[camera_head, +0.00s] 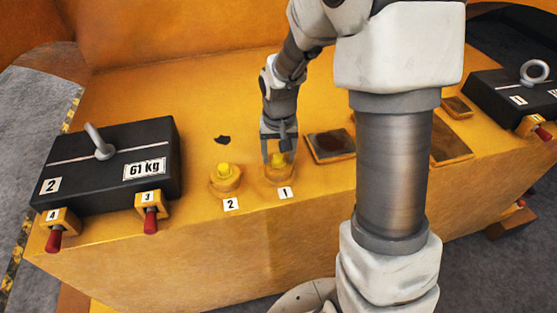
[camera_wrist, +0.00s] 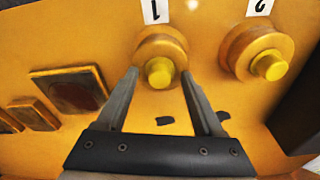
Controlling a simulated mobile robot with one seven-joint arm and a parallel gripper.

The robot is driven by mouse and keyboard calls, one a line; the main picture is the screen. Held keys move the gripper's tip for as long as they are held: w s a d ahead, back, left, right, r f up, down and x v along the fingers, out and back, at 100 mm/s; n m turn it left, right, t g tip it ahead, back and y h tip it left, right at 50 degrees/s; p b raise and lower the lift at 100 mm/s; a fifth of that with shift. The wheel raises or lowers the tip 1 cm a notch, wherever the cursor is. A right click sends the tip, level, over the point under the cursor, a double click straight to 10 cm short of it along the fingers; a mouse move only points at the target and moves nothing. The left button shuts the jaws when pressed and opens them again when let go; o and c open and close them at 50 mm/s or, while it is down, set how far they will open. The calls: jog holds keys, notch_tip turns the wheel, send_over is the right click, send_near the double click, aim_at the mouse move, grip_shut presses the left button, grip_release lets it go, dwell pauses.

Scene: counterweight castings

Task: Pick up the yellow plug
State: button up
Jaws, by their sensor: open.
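A yellow plug (camera_head: 277,160) sits in a round yellow boss by the label 1; it also shows in the wrist view (camera_wrist: 159,72). A second yellow plug (camera_head: 223,170) sits in a like boss by the label 2, and it shows in the wrist view (camera_wrist: 270,65) to the right. My gripper (camera_head: 278,160) points down over the plug by label 1. In the wrist view its open fingers (camera_wrist: 160,76) stand on either side of that plug, with a gap showing on both sides. Whether the fingers touch the boss is unclear. The second plug is outside the fingers.
A black casting (camera_head: 110,165) marked 61 kg stands at the left, with red-handled latches (camera_head: 151,219) at its front edge. Another black casting (camera_head: 515,95) stands at the far right.

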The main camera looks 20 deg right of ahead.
aim_at(278, 154)
grip_shut()
jog(key=shift+r, duration=0.15)
notch_tip(278, 154, up, 4)
jog(key=shift+w+r, duration=0.1)
jog(key=w+d+r, duration=0.6)
jog(key=d, duration=0.4)
jog(key=shift+r, duration=0.3)
